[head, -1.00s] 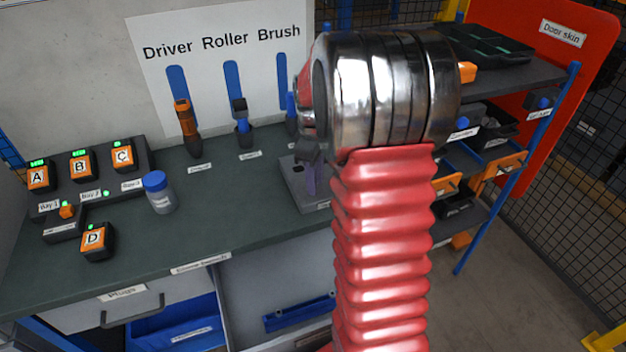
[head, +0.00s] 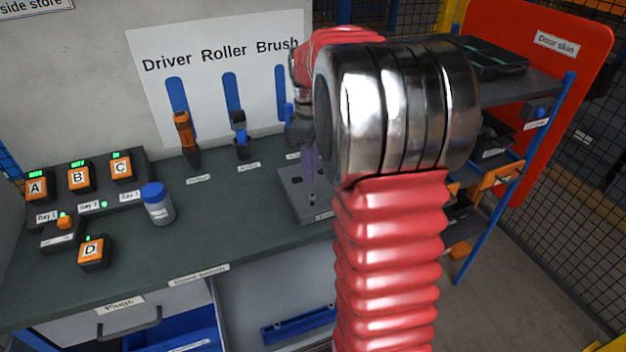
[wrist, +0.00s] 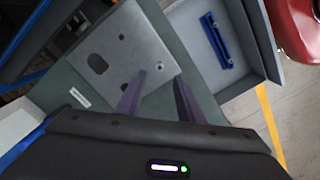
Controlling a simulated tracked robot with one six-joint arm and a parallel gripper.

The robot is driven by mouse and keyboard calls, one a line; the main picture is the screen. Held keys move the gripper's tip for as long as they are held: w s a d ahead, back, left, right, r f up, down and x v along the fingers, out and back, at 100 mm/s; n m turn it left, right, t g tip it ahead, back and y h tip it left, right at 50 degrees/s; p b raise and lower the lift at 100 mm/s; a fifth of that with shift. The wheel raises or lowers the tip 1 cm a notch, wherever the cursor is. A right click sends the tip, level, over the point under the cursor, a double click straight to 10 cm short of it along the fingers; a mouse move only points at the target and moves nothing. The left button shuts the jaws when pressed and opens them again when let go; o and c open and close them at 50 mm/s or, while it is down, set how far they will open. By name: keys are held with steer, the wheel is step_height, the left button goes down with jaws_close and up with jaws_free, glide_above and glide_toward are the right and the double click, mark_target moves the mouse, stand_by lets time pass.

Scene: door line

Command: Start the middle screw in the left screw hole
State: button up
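A grey plate (wrist: 145,48) lies on the green bench top, and it also shows in the head view (head: 292,201). In the wrist view it has a large oval hole (wrist: 97,63), small round holes (wrist: 122,37) and (wrist: 125,87), and a small ringed spot (wrist: 159,94) near its edge. I cannot tell whether that spot is a hole or a screw head. My gripper (wrist: 159,77) has two purple fingers spread apart over this edge, with nothing visible between them. In the head view my gripper (head: 310,165) is above the plate, partly hidden by my arm. No loose screw can be made out.
Orange blocks, including block D (head: 93,251), sit farther left. A driver (head: 186,140) and a roller (head: 241,135) stand behind. An open drawer holds a blue bar (wrist: 216,42).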

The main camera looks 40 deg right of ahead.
step_height(320, 180, up, 5)
steer(key=shift+w+r, duration=0.1)
steer(key=shift+r, duration=0.1)
stand_by(1.0)
